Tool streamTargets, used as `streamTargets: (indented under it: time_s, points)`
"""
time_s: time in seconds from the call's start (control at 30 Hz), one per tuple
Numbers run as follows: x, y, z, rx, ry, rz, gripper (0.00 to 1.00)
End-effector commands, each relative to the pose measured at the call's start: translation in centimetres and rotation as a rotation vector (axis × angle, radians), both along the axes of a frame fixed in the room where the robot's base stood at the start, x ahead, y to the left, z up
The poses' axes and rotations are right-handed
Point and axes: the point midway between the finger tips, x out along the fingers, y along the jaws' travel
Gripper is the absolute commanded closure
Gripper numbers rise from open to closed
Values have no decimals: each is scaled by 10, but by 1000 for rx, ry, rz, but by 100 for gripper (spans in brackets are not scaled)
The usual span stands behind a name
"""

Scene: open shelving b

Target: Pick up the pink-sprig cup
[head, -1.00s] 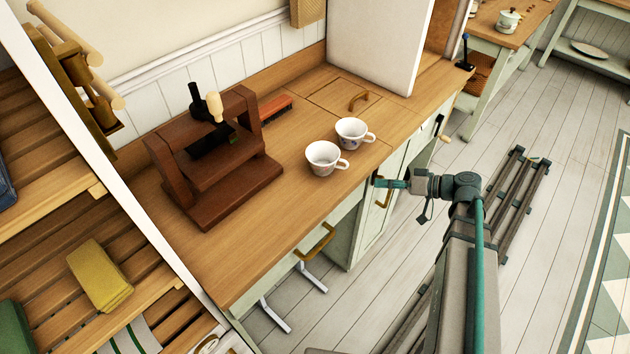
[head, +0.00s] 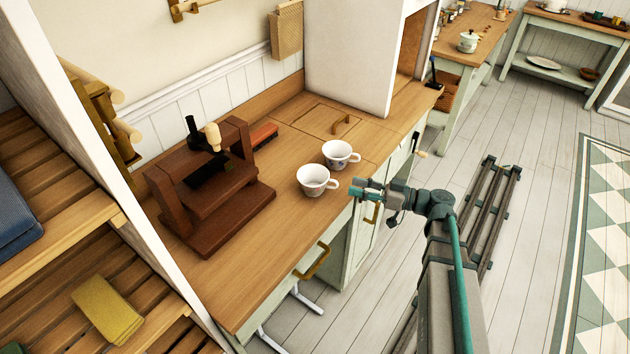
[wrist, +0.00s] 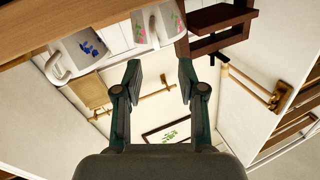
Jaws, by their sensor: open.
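Two white cups stand close together on the wooden counter. The pink-sprig cup (wrist: 170,25) shows its pink sprigs at the top middle of the wrist view; it appears to be the nearer cup (head: 312,182) in the head view, beside the dark wooden press. The other cup (wrist: 82,48) has a blue sprig and stands farther back in the head view (head: 337,155). My gripper (head: 357,189) is off the counter's front edge, right of the cups and apart from them. In the wrist view its two fingers (wrist: 160,75) are spread and empty.
The dark wooden press (head: 210,190) stands left of the cups, with a red-orange brush (head: 263,135) behind it. A tall white panel (head: 350,60) rises behind the counter at the back. The counter's front left (head: 250,280) is clear.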

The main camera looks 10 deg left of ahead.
Motion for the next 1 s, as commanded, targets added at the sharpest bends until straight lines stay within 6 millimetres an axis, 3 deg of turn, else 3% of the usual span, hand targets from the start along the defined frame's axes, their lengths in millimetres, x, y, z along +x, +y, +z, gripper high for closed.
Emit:
streamTargets:
  time_s: [0.27, 0.6, 0.87, 1.0]
  points:
    - [4, 14, 2, -1, 2, 0, 60]
    - [16, 54, 1, 0, 2, 2, 60]
    - [16, 58, -2, -1, 1, 0, 60]
    - [16, 58, -2, -1, 1, 0, 80]
